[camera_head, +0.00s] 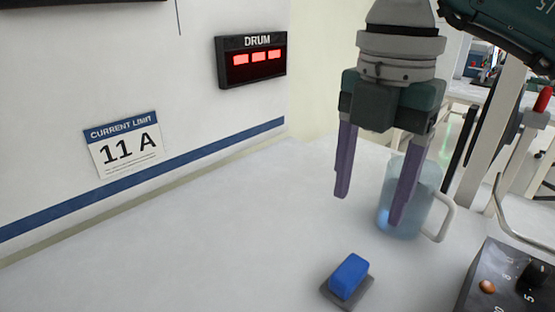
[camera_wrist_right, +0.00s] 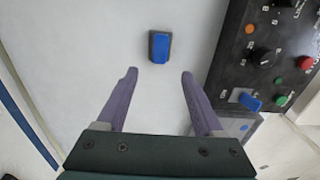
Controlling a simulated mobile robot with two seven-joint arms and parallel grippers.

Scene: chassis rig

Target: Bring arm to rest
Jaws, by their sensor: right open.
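My right gripper (camera_head: 368,205) hangs above the white table with its purple fingers spread apart and nothing between them. In the head view its right finger is in front of a clear bluish mug (camera_head: 425,205) with a handle on the right. In the right wrist view the open fingers (camera_wrist_right: 160,75) point toward a blue rocker switch (camera_wrist_right: 159,47) on a dark base. The same switch (camera_head: 349,277) is below the gripper in the head view, apart from it. My left gripper is not in view.
A black control box (camera_head: 490,285) with knobs and buttons stands at the lower right; it also shows in the right wrist view (camera_wrist_right: 265,50). A wall carries a red DRUM display (camera_head: 252,59) and an 11 A sign (camera_head: 124,145). The table's left part is clear.

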